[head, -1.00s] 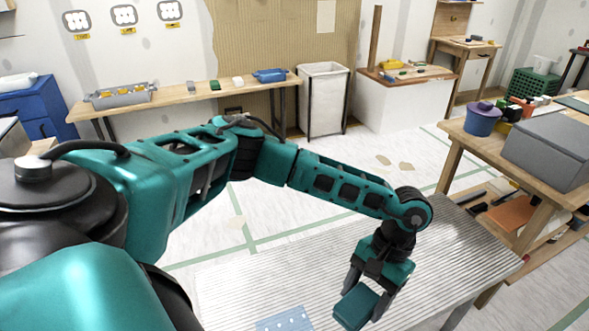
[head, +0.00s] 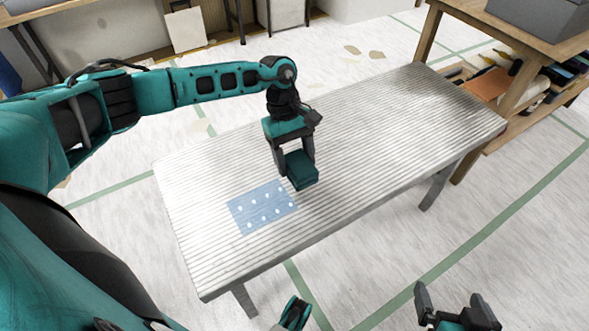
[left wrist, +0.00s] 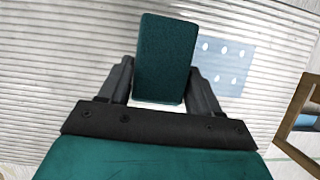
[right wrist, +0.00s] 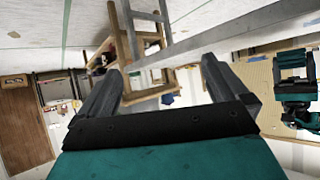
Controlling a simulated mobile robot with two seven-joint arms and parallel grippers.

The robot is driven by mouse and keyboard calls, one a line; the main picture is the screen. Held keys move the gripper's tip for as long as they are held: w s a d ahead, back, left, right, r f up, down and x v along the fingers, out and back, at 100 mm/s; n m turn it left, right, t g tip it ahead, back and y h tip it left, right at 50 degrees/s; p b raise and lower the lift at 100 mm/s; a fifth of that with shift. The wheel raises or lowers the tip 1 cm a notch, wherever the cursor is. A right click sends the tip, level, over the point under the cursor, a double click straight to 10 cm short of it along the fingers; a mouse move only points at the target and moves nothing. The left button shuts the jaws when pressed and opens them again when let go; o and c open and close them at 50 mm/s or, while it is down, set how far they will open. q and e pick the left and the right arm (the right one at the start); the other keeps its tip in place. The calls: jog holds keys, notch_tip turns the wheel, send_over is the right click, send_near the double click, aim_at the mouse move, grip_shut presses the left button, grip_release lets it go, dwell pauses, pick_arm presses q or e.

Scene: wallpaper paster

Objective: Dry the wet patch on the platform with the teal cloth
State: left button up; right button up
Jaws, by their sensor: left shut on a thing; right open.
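The platform (head: 385,135) is a long ribbed metal bench top. The wet patch (head: 262,208) is a blue rectangle with white drops near its left front part; it also shows in the left wrist view (left wrist: 222,62), right of the cloth. The teal cloth (head: 301,169) is a folded block, also seen in the left wrist view (left wrist: 166,58). My left gripper (head: 295,160) is shut on it and holds it just beyond the patch's upper right corner. I cannot tell whether the cloth touches the platform. My right gripper (head: 455,300) is open and empty, off the platform's front side.
A wooden table (head: 460,28) with a grey box (head: 540,15) and a loaded lower shelf (head: 495,85) stands past the platform's right end. The platform's right half is bare. Striped floor lies in front.

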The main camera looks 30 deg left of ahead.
aim_at(295, 166)
pick_arm(q)
jog(key=shift+w+a+f, duration=0.1)
jog(key=shift+a+f, duration=0.05)
jog(key=shift+f, duration=0.1)
jog(key=shift+f+b, duration=0.15)
jog(key=shift+b, duration=0.35)
notch_tip(295, 166, down, 2)
jog(key=shift+b, duration=0.9)
jog(key=shift+f, duration=0.1)
pick_arm(e)
jog(key=shift+w+a+f, duration=0.1)
jog(key=shift+a+f, duration=0.4)
jog(key=shift+f, duration=0.25)
